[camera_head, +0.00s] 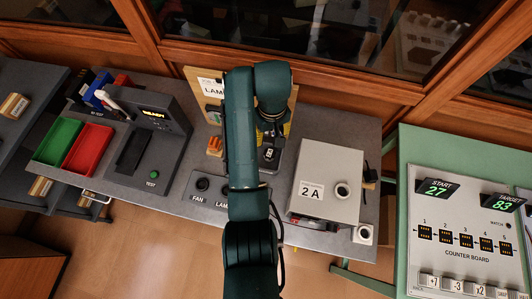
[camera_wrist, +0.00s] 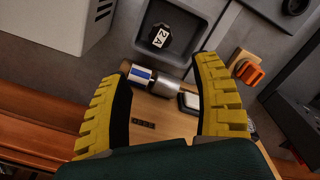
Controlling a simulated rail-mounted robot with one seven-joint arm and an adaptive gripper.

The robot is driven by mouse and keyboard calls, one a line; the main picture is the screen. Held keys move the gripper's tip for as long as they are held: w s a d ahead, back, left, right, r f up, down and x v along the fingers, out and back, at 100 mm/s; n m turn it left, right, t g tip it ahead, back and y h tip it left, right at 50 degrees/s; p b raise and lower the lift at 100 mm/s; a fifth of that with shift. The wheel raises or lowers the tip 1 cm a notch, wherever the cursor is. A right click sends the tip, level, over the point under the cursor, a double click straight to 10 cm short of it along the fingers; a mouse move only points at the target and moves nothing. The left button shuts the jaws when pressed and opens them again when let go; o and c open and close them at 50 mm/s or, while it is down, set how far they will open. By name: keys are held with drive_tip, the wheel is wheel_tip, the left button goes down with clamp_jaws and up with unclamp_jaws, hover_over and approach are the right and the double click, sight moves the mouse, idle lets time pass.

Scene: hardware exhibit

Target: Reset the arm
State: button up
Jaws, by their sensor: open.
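My arm (camera_head: 240,130) reaches forward over the grey bench and bends down at its far end. My gripper (camera_wrist: 155,98) shows in the wrist view with its two yellow ridged fingers spread wide apart. A silver cylinder with a blue and white band (camera_wrist: 145,76) shows between the fingers, by a wooden board (camera_wrist: 150,112); nothing is clamped. A black piece marked 2A (camera_wrist: 160,37) sits in a grey recessed holder beyond the fingertips; it also shows in the head view (camera_head: 269,154). In the head view the fingers are mostly hidden by the arm.
A pale box marked 2 A (camera_head: 328,182) stands right of the arm. Left are a grey tester (camera_head: 152,140), a green bin (camera_head: 58,140) and a red bin (camera_head: 88,150). A counter board (camera_head: 465,240) is far right. Window frames run behind the bench.

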drive_tip(key=d+r+m+t, duration=0.1)
drive_tip(key=d+r+t, duration=0.2)
drive_tip(key=r+t, duration=0.4)
drive_tip(key=d+r+m+t, duration=0.2)
drive_tip(key=d+r+t, duration=0.15)
drive_tip(key=r, duration=0.55)
drive_tip(key=s+r+m+t, duration=0.1)
drive_tip(key=s+r+t, duration=0.3)
drive_tip(key=r, duration=0.5)
drive_tip(key=s+r+m+t, duration=0.1)
drive_tip(key=s+r+t, duration=0.25)
drive_tip(key=r, duration=0.55)
drive_tip(key=s+r+m+t, duration=0.1)
drive_tip(key=s+r+t, duration=0.3)
drive_tip(key=r, duration=0.5)
wheel_tip(320, 180, up, 24)
drive_tip(key=p, duration=2.5)
drive_tip(key=shift+w, duration=0.45)
